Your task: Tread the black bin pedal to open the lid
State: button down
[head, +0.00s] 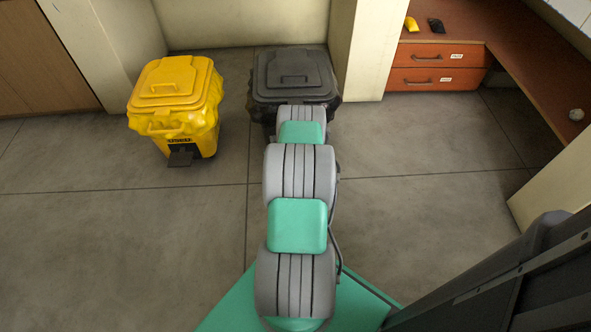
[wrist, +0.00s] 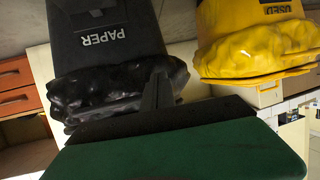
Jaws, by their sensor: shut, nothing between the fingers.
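The black bin (head: 292,72) stands against the back wall in the head view, with its lid down. My arm reaches toward its front and hides the pedal area there. In the wrist view, which is upside down, the black bin (wrist: 138,30) shows its PAPER label and a bulging black bag. A faint shape on its front near the top edge may be the pedal; I cannot tell. My gripper (wrist: 158,82) is shut and empty, its dark finger overlapping the bag in the picture. Whether it touches the bin cannot be told. The head view hides my gripper behind the arm.
A yellow bin (head: 175,97) with a dark pedal (head: 180,156) stands left of the black bin; it also shows in the wrist view (wrist: 255,40). Orange drawers (head: 435,66) and a brown counter (head: 530,75) are at right. The floor on both sides of my arm is clear.

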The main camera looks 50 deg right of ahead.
jog(key=s+d+f+m+g+h+b, duration=0.1)
jog(key=s+d+f+m+h, duration=0.1)
jog(key=s+f, duration=0.7)
jog(key=shift+s+d+f+m+h+b, duration=0.15)
jog(key=shift+d+f+m+h+b, duration=0.25)
jog(key=shift+h, duration=0.2)
jog(key=b+x, duration=0.1)
jog(key=x, duration=0.2)
jog(key=b+x, duration=0.2)
jog(key=x, duration=0.1)
jog(key=f+b+x, duration=0.1)
jog(key=x, duration=0.2)
jog(key=shift+a, duration=0.1)
jog(key=shift+w+d+f+b, duration=0.1)
jog(key=shift+d+f+b, duration=0.1)
jog(key=shift+f+b, duration=0.35)
jog(key=shift+w+d+f+b, duration=0.15)
jog(key=shift+f+b, duration=0.25)
jog(key=shift+f, duration=0.8)
